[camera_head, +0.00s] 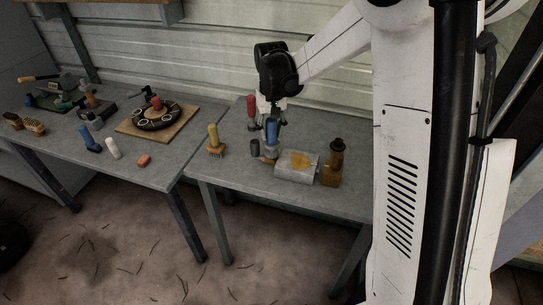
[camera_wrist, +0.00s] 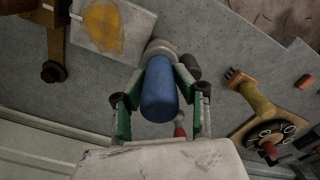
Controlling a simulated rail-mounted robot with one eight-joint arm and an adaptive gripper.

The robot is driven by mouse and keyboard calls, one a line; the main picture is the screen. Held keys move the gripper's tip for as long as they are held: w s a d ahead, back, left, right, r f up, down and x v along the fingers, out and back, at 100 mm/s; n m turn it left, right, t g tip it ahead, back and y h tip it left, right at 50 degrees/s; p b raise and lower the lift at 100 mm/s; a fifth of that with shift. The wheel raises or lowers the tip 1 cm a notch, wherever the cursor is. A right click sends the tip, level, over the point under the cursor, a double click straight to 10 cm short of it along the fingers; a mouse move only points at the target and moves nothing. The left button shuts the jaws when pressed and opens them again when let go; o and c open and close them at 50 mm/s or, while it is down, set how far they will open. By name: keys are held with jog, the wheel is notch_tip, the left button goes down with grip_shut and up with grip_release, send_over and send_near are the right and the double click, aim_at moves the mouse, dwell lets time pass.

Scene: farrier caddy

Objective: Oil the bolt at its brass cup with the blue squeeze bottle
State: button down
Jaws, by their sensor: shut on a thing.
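My gripper (camera_head: 271,123) is shut on the blue squeeze bottle (camera_head: 271,132), which looks upright over the right-hand table. In the wrist view the bottle (camera_wrist: 159,92) sits between the two green-edged fingers. A small pale tan piece (camera_head: 270,154) shows directly below the bottle. A pale round shape (camera_wrist: 160,48) shows past the bottle's far end in the wrist view. I cannot tell whether either is part of the bolt or its brass cup. I cannot tell whether the bottle touches what is under it.
A pale metal block with a yellow patch (camera_head: 297,166) and an amber bottle (camera_head: 333,165) stand right of the blue bottle. A dark grey cylinder (camera_head: 254,148) is close on the left, and a yellow-handled brush (camera_head: 214,140) is farther left. A red-topped item (camera_head: 251,112) stands behind.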

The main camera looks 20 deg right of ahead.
jog(key=shift+f, duration=0.3)
dwell(1.4)
jog(key=shift+r, duration=0.15)
jog(key=shift+r+p, duration=1.5)
jog(key=shift+r, duration=1.95)
